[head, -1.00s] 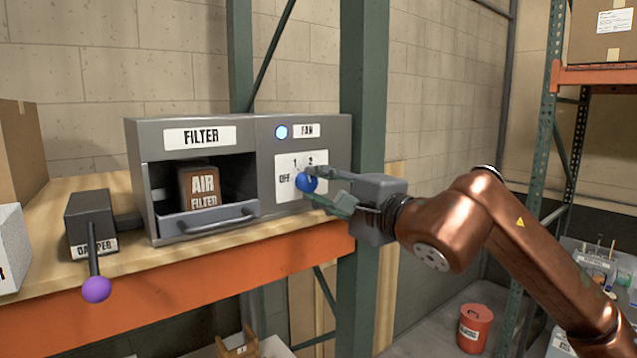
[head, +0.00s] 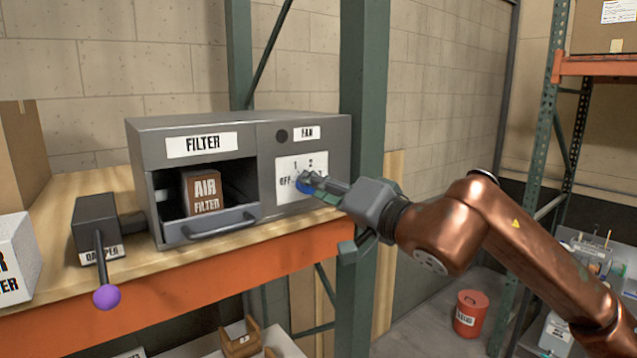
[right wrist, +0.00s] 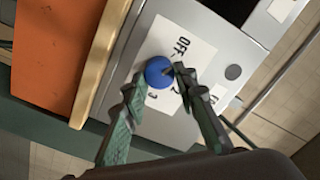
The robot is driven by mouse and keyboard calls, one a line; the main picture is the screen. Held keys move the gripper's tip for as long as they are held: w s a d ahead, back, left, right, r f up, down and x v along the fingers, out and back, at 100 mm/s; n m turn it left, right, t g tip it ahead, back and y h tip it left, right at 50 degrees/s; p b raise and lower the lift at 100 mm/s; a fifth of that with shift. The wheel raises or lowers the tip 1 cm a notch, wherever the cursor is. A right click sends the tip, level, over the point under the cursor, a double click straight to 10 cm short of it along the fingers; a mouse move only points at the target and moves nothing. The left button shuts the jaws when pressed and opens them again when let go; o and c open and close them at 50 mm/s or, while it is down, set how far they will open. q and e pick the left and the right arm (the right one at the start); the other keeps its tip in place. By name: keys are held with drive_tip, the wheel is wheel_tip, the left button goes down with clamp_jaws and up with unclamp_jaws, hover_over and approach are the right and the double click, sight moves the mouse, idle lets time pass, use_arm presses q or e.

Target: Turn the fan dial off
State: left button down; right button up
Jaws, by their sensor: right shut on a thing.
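The grey fan unit (head: 262,128) stands on the shelf, with a white dial plate (head: 318,165) marked OFF, 1 and 2. Its blue dial knob (head: 303,185) is partly covered by my right gripper (head: 312,184); the knob also shows in the right wrist view (right wrist: 158,71). The right gripper's fingers (right wrist: 157,85) are on either side of the knob, shut on it. The knob is close to the OFF label (right wrist: 181,45), but its exact pointing is hard to make out. The round indicator light (head: 281,136) beside the FAN label is dark. My left gripper is out of view.
An open filter drawer (head: 212,228) holds an air filter box (head: 202,190) left of the dial. A damper lever with a purple ball (head: 107,297) hangs at the shelf's front left. A green upright post (head: 364,100) stands right behind the unit.

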drive_tip(key=shift+f+n, duration=0.15)
drive_tip(key=shift+n, duration=0.35)
drive_tip(key=o, duration=1.2)
drive_tip(key=shift+c, duration=0.2)
drive_tip(key=v, duration=1.2)
